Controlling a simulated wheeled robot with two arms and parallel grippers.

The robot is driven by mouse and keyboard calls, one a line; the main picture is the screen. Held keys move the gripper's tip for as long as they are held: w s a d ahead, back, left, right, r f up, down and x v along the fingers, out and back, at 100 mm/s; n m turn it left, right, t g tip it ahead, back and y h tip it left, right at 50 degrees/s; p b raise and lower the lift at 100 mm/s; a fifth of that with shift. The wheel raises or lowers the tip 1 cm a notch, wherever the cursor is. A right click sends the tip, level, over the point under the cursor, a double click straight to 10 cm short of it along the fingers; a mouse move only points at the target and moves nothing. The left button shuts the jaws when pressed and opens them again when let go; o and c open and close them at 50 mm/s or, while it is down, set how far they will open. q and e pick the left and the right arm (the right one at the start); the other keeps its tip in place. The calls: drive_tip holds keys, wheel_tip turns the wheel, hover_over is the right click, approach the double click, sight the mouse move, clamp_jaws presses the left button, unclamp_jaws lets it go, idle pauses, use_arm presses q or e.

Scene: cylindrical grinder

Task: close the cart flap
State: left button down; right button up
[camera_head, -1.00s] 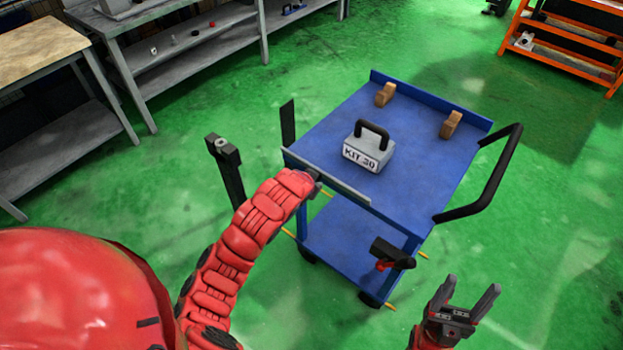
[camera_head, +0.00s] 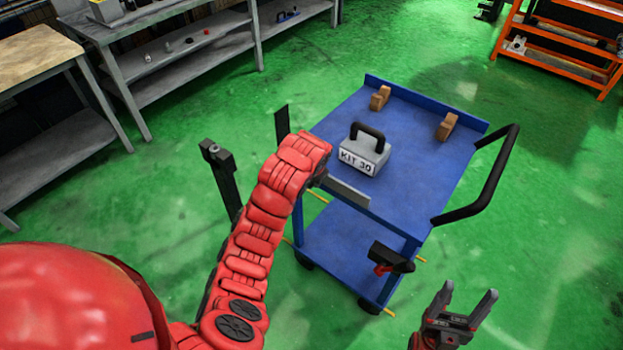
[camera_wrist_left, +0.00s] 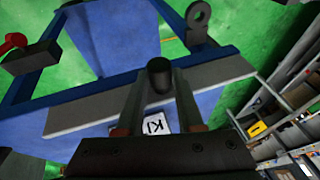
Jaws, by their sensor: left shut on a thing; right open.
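The blue cart (camera_head: 410,150) stands in the middle of the head view. Its flap (camera_head: 348,194) is a grey strip along the cart's near edge, tilted up, its left part hidden by my red left arm. My left gripper (camera_head: 322,178) is at the flap, mostly hidden by the arm. In the left wrist view the gripper (camera_wrist_left: 158,100) is shut on a dark round knob (camera_wrist_left: 160,72) at the flap, and the flap (camera_wrist_left: 90,112) runs across behind the fingers. My right gripper (camera_head: 462,308) is open and empty, right of the cart's near corner, apart from it.
A grey KIT 30 box (camera_head: 364,152) and two brown blocks (camera_head: 380,97) (camera_head: 447,126) sit on the cart top. A black latch piece with red (camera_head: 390,260) is at the near right corner. A black post (camera_head: 222,178) stands left. Green floor surrounds the cart.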

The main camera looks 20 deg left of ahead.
use_arm(q)
drive_tip(key=c, duration=0.5)
unclamp_jaws()
drive_tip(key=shift+c, duration=0.2)
drive_tip(key=shift+s+r, duration=0.1)
drive_tip(key=shift+r, duration=0.25)
drive_tip(key=p+v, duration=0.8)
drive_tip(key=v, duration=0.8)
drive_tip(key=shift+r, duration=0.3)
drive_tip(key=shift+s, duration=0.1)
